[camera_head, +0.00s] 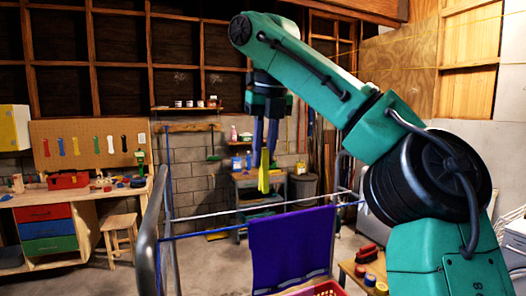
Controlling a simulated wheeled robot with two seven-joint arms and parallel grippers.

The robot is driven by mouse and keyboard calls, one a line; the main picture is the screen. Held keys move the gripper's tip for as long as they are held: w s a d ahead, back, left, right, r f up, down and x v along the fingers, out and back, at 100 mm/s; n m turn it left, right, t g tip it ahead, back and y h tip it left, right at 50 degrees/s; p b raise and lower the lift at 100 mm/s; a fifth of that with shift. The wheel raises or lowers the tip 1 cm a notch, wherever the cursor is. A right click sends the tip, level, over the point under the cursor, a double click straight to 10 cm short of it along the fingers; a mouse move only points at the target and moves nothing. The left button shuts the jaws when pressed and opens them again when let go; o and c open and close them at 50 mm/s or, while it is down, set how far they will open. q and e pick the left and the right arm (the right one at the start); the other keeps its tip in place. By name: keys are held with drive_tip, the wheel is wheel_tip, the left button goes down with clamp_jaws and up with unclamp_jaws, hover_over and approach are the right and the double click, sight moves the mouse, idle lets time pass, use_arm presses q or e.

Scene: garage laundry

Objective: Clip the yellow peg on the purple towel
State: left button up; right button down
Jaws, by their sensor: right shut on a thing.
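The purple towel (291,249) hangs over a line of the metal drying rack, low in the middle of the view. My right gripper (264,165) points down above and a little left of the towel's upper edge. It is shut on the yellow peg (263,180), which hangs below the fingertips. The peg appears apart from the towel, with its lower end above the rack line. My left gripper does not show.
The drying rack's metal frame (147,233) stands at the left, with lines running across. A red basket (328,288) is at the bottom edge. A small wooden table (358,270) with coloured items is at the lower right. A workbench (68,194) and stool (119,235) stand farther back.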

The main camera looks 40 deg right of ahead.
sight(264, 182)
drive_tip(key=shift+w+a+f+b, duration=0.15)
drive_tip(key=shift+f+b, duration=0.35)
drive_tip(key=shift+f, duration=0.25)
drive_tip(key=shift+f+b, duration=0.55)
drive_tip(key=shift+f, duration=0.3)
drive_tip(key=shift+f+b, duration=1.15)
drive_tip(key=shift+f, duration=1.5)
drive_tip(key=shift+s+f+b, duration=0.2)
drive_tip(key=shift+f+b, duration=0.2)
drive_tip(key=shift+f, duration=0.9)
drive_tip(key=c, duration=0.8)
unclamp_jaws()
drive_tip(key=shift+w+f, duration=0.1)
drive_tip(key=shift+w, duration=0.05)
drive_tip(key=shift+o, duration=0.2)
